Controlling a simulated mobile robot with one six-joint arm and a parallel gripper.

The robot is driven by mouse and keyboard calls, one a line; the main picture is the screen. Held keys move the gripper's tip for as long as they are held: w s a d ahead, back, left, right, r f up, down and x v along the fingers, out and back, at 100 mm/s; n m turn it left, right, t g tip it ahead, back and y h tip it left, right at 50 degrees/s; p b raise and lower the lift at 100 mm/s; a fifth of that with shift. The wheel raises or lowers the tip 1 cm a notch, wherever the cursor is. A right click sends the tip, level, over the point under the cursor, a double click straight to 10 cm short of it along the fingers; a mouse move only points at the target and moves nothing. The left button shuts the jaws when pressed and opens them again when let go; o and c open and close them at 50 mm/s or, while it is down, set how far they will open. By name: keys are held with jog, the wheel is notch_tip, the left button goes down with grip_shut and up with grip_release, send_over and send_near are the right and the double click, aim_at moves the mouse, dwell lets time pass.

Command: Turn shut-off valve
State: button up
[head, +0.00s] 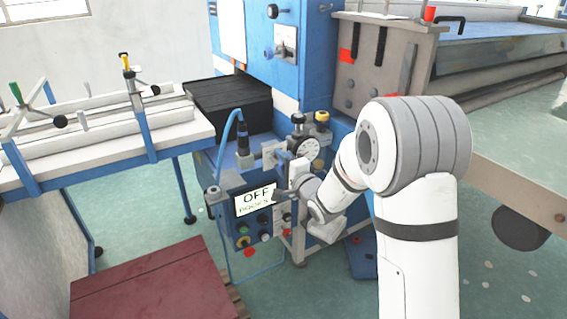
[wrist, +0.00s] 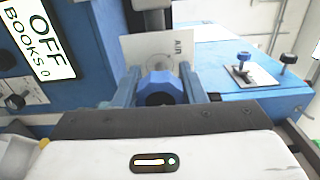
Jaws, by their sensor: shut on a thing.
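The shut-off valve shows in the wrist view as a blue, many-sided knob (wrist: 162,88) with a dark centre. It stands in front of a pale plate marked AIR (wrist: 155,52). My gripper (wrist: 160,82) has one blue-grey finger on each side of the knob and is shut on it. In the head view my gripper (head: 282,160) is at the front of the blue machine, beside a round white dial gauge (head: 308,147). The knob cannot be made out clearly there.
A panel reading OFF BOOKS (head: 254,200) with several buttons sits just below and left of my gripper. A blue cable (head: 226,135) runs nearby. A second blue knob (wrist: 243,57) stands apart on the machine. A maroon surface (head: 150,285) lies at the lower left.

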jog(key=o, duration=1)
jog(key=shift+p+v, duration=0.3)
jog(key=shift+v, duration=3.6)
jog(key=shift+w, duration=0.1)
jog(key=s+d+r+n+g+h+p, duration=0.5)
jog(key=s+d+r+h+p, duration=0.5)
jog(key=d, duration=0.3)
jog(key=s+d+r+n+g+p, duration=0.1)
jog(key=s+r+n+g+p, duration=0.1)
jog(key=s, duration=0.4)
jog(key=s+d+r+n+g+p, duration=0.1)
jog(key=s+r+n+g+p, duration=0.1)
jog(key=s, duration=0.5)
jog(key=s+d+r+n+g+p, duration=0.1)
jog(key=s+r+n+g+p, duration=0.1)
jog(key=s, duration=0.5)
jog(key=shift+r+g+p, duration=0.7)
jog(key=shift+r+p, duration=0.1)
